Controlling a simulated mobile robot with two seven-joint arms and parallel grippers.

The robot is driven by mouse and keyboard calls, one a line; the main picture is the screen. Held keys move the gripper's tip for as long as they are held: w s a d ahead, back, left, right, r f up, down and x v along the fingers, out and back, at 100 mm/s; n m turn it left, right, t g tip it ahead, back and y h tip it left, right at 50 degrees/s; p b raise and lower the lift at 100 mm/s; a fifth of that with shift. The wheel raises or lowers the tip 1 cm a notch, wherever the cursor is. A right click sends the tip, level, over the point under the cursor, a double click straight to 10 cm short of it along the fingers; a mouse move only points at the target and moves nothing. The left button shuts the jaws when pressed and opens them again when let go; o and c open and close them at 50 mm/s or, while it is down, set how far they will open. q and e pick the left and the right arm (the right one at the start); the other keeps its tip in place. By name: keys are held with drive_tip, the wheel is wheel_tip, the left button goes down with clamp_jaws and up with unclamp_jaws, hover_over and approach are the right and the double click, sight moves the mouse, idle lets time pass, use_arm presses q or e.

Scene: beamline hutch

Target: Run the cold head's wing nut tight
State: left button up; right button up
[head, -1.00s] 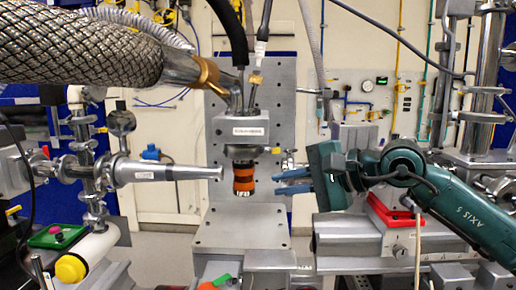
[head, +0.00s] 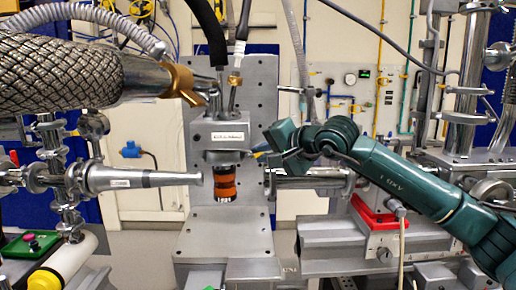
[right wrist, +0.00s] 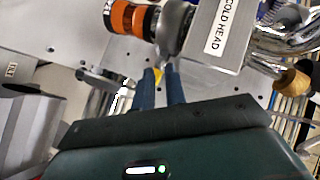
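The cold head (head: 221,133) is a grey block with a white label, hanging in front of a perforated plate. It also shows in the right wrist view (right wrist: 205,40). A clamped flange (head: 222,157) sits below it, above an orange-and-black cylinder (head: 225,183). A small yellow part (right wrist: 158,76), which looks like the wing nut, shows at the right gripper's fingertips. My right gripper (right wrist: 160,73) has its two blue fingers apart, one on each side of this part. I cannot tell whether they touch it. In the head view the fingertips are mostly hidden. My left gripper is not in view.
A braided hose (head: 60,75) with a brass fitting crosses the upper left. A grey tapered tube (head: 135,179) points at the cylinder from the left. A metal pedestal (head: 225,240) stands below. A red-topped stage (head: 375,212) lies under my right arm.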

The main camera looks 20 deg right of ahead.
sight(248, 157)
drive_tip(key=shift+x, duration=1.05)
clamp_jaws()
drive_tip(key=shift+f, duration=0.15)
